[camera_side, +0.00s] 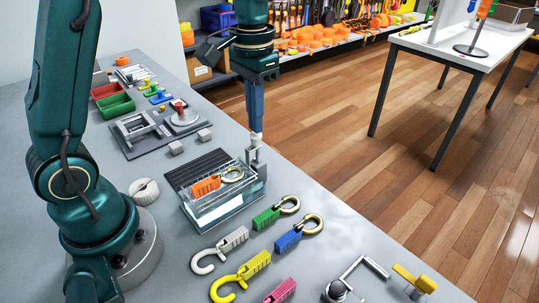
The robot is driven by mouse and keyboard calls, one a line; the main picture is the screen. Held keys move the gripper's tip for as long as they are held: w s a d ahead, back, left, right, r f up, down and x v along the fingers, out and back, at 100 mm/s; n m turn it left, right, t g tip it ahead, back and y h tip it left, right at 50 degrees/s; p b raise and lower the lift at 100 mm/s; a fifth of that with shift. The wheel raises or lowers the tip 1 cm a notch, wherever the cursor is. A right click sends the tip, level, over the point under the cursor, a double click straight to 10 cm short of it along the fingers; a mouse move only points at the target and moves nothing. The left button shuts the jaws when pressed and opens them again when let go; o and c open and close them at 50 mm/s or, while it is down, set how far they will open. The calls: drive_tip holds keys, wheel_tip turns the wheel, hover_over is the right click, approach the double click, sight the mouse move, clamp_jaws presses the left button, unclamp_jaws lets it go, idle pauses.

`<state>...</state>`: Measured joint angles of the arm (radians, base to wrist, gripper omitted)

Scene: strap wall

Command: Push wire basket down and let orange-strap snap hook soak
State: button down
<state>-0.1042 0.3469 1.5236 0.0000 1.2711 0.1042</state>
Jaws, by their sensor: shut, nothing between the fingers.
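The wire basket (215,199) sits at the top of a clear tank (226,213) on the grey bench. The orange-strap snap hook (207,187) lies in the basket, its brass hook toward the right. Pale liquid shows low in the tank; I cannot tell whether it reaches the hook. A grey metal upright (254,158) stands at the tank's back right corner. My gripper (256,137) is shut, empty and pointing down, right above this upright. I cannot tell whether the fingertips touch it.
A dark ribbed plate (197,167) lies behind the basket. Green (266,217), blue (289,238), white (233,239) and yellow (254,265) strap hooks lie in front and to the right. A white round knob (144,191) is at left. Red and green trays (116,105) stand farther back.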

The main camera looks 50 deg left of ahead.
sight(256, 137)
drive_tip(key=shift+f, duration=2.3)
drive_tip(key=shift+r, duration=3.1)
drive_tip(key=c, duration=1.4)
unclamp_jaws()
drive_tip(key=shift+c, duration=0.2)
drive_tip(key=shift+r, duration=0.15)
wheel_tip(256, 137, up, 6)
drive_tip(key=shift+f, duration=0.2)
